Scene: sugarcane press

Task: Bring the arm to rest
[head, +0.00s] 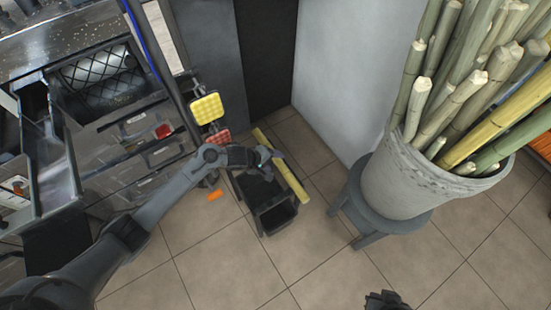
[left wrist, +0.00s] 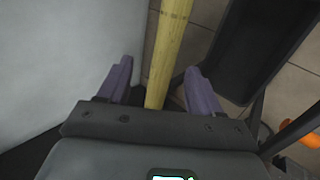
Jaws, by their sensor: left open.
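My left gripper (head: 264,157) is open at the end of my left arm, above the black bin. In the left wrist view its two purple-grey fingers (left wrist: 160,82) stand apart. A yellow cane piece (head: 290,178) slants beside the black bin (head: 275,218), its middle partly hidden by the gripper. In the left wrist view the cane (left wrist: 168,45) runs through the gap between the fingers; I see no finger touching it. A dark part (head: 385,301), likely my right gripper, shows at the bottom edge; its jaws cannot be made out.
The metal press (head: 125,125) with rollers stands at left. Yellow (head: 206,108) and red (head: 218,136) pads are beside it. A grey bucket (head: 410,185) of canes stands on a round stool (head: 365,220). An orange piece (head: 215,194) is near the bin.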

